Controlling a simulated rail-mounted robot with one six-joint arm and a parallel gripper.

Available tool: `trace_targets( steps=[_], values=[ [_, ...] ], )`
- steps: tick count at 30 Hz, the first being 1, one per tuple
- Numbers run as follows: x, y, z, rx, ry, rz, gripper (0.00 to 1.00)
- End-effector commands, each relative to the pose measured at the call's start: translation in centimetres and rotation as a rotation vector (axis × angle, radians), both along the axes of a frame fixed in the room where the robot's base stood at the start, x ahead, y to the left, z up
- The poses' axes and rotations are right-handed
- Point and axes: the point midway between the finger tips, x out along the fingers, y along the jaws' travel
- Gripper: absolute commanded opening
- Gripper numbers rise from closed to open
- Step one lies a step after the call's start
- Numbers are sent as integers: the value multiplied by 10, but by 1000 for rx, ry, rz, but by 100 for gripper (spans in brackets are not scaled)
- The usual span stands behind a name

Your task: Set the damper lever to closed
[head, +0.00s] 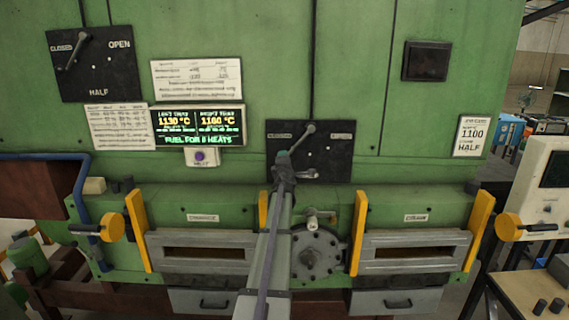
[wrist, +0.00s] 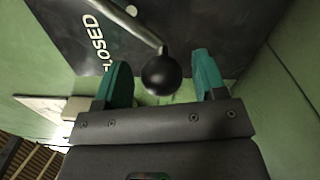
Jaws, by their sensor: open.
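A dark plate (head: 335,158) in the middle of the green furnace front carries a grey lever (head: 300,137) slanting from upper right to lower left. Its lower end is hidden behind my gripper (head: 284,158). In the wrist view, a lever's black ball knob (wrist: 160,74) sits between the two teal fingers of my gripper (wrist: 163,82), with gaps on both sides. The jaws are open. A CLOSED label (wrist: 100,43) is on the plate beside the rod. A second lever (head: 78,50) is on the upper-left plate marked CLOSED, OPEN and HALF. I read no damper name on either plate.
A lit display (head: 198,126) and a purple button (head: 200,156) are left of the middle plate. A card (head: 473,135) reading 1100 and HALF hangs at the right. Below are two slotted doors with yellow posts and a round grey cover (head: 318,258).

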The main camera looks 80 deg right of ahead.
Motion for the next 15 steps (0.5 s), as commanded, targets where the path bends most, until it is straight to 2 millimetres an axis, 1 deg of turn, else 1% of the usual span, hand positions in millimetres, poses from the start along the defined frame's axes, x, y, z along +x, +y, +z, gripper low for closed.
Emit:
trace_targets(
  steps=[5, 10, 12, 15],
  values=[
    [-8, 34, -2, 0, 0, 0, 65],
    [-19, 78, -3, 0, 0, 0, 65],
    [-22, 91, -4, 0, -1, 0, 65],
    [-24, 100, -4, 0, 0, 0, 65]
  ],
)
